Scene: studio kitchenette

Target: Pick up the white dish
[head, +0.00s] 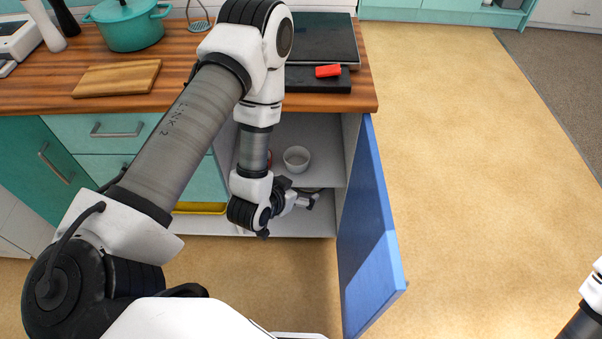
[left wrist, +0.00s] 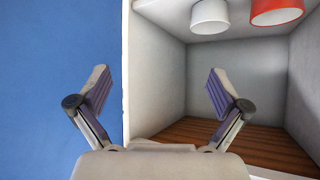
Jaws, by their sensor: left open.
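The white dish (head: 296,157) stands on the upper shelf (head: 318,177) inside the open cabinet, its opening facing up. In the left wrist view, which looks upside down, the white dish (left wrist: 210,16) is at the top edge, partly cut off. My left gripper (head: 312,201) is in front of the cabinet, below and slightly right of the dish in the picture. Its two fingers (left wrist: 159,92) are spread wide with nothing between them. It is apart from the dish. My right gripper is out of view; only a bit of my right arm shows at the lower right.
A red bowl (left wrist: 276,11) stands beside the dish; my left arm mostly hides it in the head view. The open blue door (head: 368,235) stands right of the cabinet. A yellow item (head: 200,208) lies lower in the cabinet. The wooden counter (head: 48,88) is above.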

